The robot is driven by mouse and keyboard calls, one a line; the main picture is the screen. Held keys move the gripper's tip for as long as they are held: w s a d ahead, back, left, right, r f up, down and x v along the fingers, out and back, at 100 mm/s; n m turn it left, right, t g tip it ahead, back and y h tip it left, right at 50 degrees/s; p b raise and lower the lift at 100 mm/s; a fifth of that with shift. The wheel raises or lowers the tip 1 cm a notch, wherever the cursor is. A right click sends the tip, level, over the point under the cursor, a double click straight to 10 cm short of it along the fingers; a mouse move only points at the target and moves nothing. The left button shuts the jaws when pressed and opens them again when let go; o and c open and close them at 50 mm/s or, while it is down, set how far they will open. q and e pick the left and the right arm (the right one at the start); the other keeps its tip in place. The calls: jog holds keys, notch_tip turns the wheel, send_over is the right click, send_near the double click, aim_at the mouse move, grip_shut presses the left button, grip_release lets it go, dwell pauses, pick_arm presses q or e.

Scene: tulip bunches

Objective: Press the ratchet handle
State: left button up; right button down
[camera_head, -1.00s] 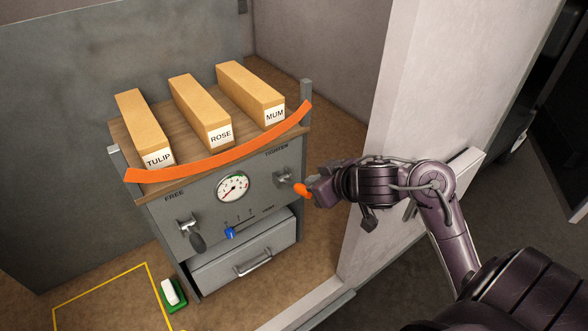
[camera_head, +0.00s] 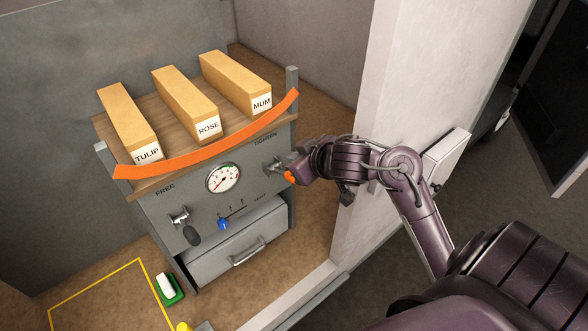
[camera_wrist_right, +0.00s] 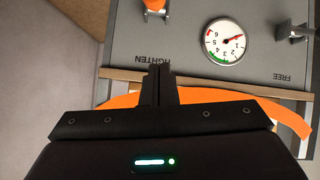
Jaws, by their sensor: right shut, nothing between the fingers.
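The ratchet handle has an orange knob (camera_head: 290,178) on a metal mount (camera_head: 274,167), under the word TIGHTEN on the right of the grey front panel. The orange knob also shows at the top edge of the wrist view (camera_wrist_right: 154,5), cut off by the frame. My right gripper (camera_head: 300,170) is by the knob in the head view, partly overlapping it; I cannot tell if they touch. In the wrist view its fingers (camera_wrist_right: 160,75) are shut and empty, over the panel's upper edge, with a gap in the picture between fingertips and knob. My left gripper is not in view.
An orange strap (camera_head: 215,151) curves along the front of the wooden top, before blocks marked TULIP (camera_head: 126,120), ROSE (camera_head: 186,100) and MUM (camera_head: 236,78). The panel has a gauge (camera_head: 223,178), a black-gripped lever (camera_head: 190,234) and a blue slider (camera_head: 223,225). A pale wall (camera_head: 400,90) stands right.

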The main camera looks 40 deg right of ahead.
aim_at(289, 179)
jog(key=x, duration=0.4)
jog(key=f, duration=0.2)
jog(key=shift+s+d+f, duration=0.1)
jog(key=shift+d+f, duration=0.15)
jog(key=shift+s+d+f, duration=0.1)
jog(key=shift+s+f, duration=0.05)
jog(key=shift+f, duration=0.15)
jog(key=shift+s+d+f, duration=0.15)
jog(key=shift+s+f, duration=0.2)
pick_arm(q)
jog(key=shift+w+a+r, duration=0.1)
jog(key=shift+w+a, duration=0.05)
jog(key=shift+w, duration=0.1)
pick_arm(e)
jog(key=shift+w+f, duration=0.1)
jog(key=shift+w, duration=0.05)
